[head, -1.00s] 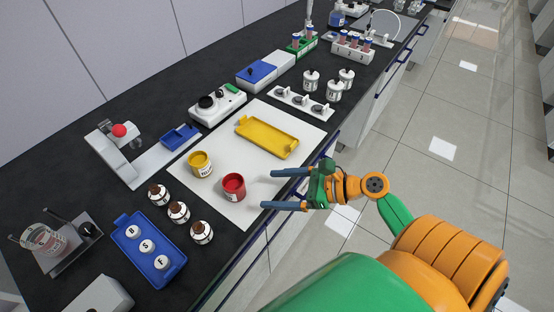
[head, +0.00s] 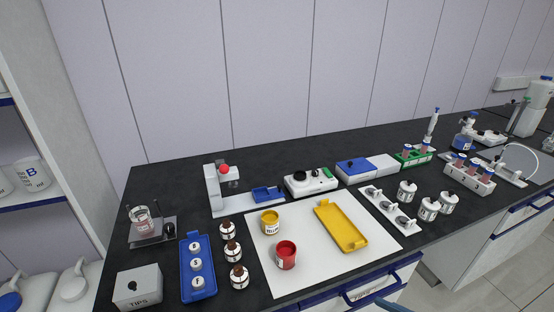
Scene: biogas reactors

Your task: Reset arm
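A thin grey-blue sliver at the bottom edge of the head view looks like a fingertip of my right gripper (head: 391,305). The rest of that gripper and its arm are out of frame, so its opening is hidden. It shows in front of the bench, below the drawer handles, apart from the objects on top. My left gripper is not in view.
The dark bench (head: 185,180) holds a white mat (head: 315,280) with yellow (head: 270,222) and red (head: 286,255) jars and a yellow tray (head: 340,226). Racks stand right.

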